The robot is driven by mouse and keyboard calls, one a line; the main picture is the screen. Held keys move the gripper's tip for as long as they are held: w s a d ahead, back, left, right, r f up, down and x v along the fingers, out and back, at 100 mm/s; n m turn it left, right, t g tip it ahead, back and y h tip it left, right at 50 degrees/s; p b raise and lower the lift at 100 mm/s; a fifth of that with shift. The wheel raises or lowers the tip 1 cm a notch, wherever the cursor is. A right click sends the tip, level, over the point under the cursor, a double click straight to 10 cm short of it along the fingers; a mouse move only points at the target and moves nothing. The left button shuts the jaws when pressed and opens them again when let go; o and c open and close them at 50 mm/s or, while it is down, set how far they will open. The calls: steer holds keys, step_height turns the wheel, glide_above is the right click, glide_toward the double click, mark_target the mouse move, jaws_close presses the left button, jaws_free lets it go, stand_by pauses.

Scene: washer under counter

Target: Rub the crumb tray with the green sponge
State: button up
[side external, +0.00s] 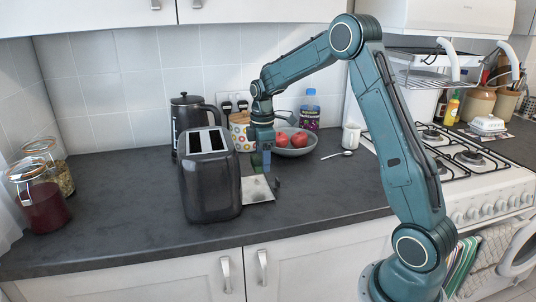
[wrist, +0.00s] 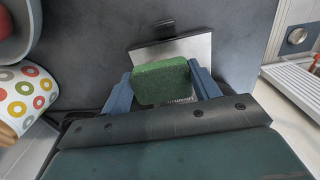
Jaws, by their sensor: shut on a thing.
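My gripper (wrist: 162,90) is shut on the green sponge (wrist: 162,82), with one blue finger on each side of it. In the side external view my gripper (side external: 262,162) points down over the back part of the crumb tray. The crumb tray (side external: 258,190) is a flat metal plate lying on the counter to the right of the dark toaster (side external: 209,178). In the wrist view the tray (wrist: 190,49) shows beyond the sponge, with a dark handle at its far edge, and the sponge hides part of it. I cannot tell whether the sponge touches the tray.
A grey bowl (side external: 302,150) with red fruit stands right behind my gripper, near a patterned canister (side external: 238,128). A black kettle (side external: 188,116) is behind the toaster. A spoon (side external: 338,154) and white mug (side external: 351,137) are to the right. The front counter (side external: 310,205) is clear.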

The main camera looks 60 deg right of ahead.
mark_target(263, 184)
steer(key=shift+f, duration=2.4)
steer(key=shift+w+d+f, duration=0.55)
steer(key=shift+f, duration=0.05)
steer(key=shift+w+d+r, duration=0.1)
steer(key=shift+w+d, duration=0.15)
steer(key=shift+w+d+f, duration=0.2)
steer(key=shift+w+d, duration=0.35)
steer(key=shift+r, duration=0.15)
steer(key=shift+s+a, duration=1.45)
steer(key=shift+w+d+r, duration=0.1)
steer(key=shift+r, duration=3.9)
